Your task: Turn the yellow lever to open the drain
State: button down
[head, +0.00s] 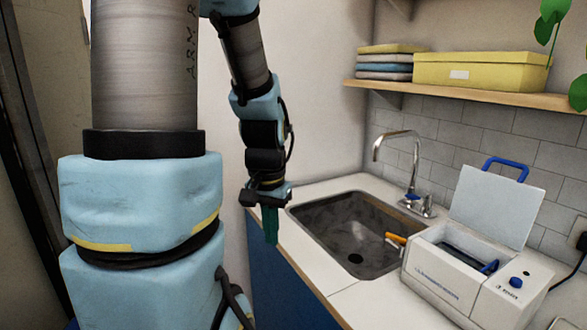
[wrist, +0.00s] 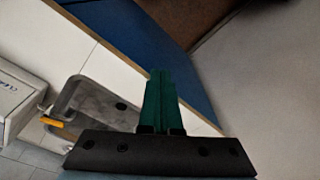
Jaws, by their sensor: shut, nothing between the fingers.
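A yellow-orange lever (head: 396,239) sticks out from the left side of a white box-shaped machine (head: 440,282), toward the sink. The lever also shows in the wrist view (wrist: 52,122), at the left. The machine stands on the counter right of the sink, with its lid (head: 494,205) raised. My gripper (head: 270,226) has green fingers pointing down, close together with nothing between them. It hangs by the counter's front left edge, left of the sink and well apart from the lever. In the wrist view its fingers (wrist: 160,98) are shut.
A sink (head: 350,232) with a chrome faucet (head: 405,165) lies between my gripper and the machine. A shelf (head: 470,95) with a yellow box (head: 480,70) runs above. The white counter (head: 345,300) is clear in front of the sink. A plant hangs at top right.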

jog(key=c, duration=1.5)
grip_release()
jog(key=s+a+n, duration=0.1)
jog(key=s+n, duration=0.1)
jog(key=n, duration=0.1)
jog(key=shift+a+f, duration=0.2)
jog(key=shift+a, duration=0.2)
jog(key=shift+o, duration=0.7)
jog(key=shift+s+a, duration=0.15)
jog(key=shift+s, duration=0.05)
jog(key=shift+o, duration=0.7)
jog(key=shift+n, duration=0.3)
jog(key=o, duration=0.3)
jog(key=shift+n, duration=0.8)
jog(key=w+d, duration=0.2)
jog(key=w+d+r, duration=0.1)
jog(key=w+d, duration=0.1)
jog(key=d, duration=0.1)
jog(key=shift+w+d+r, duration=0.1)
jog(key=shift+w+d, duration=0.05)
jog(key=shift+w, duration=0.25)
jog(key=shift+o, duration=0.2)
jog(key=n+g+b, duration=0.1)
jog(key=n, duration=0.7)
send_near(393, 235)
notch_tip(393, 235, down, 8)
jog(key=shift+w+d+r+p, duration=0.1)
jog(key=shift+w+p, duration=0.05)
jog(key=shift+p, duration=1)
grip_shut()
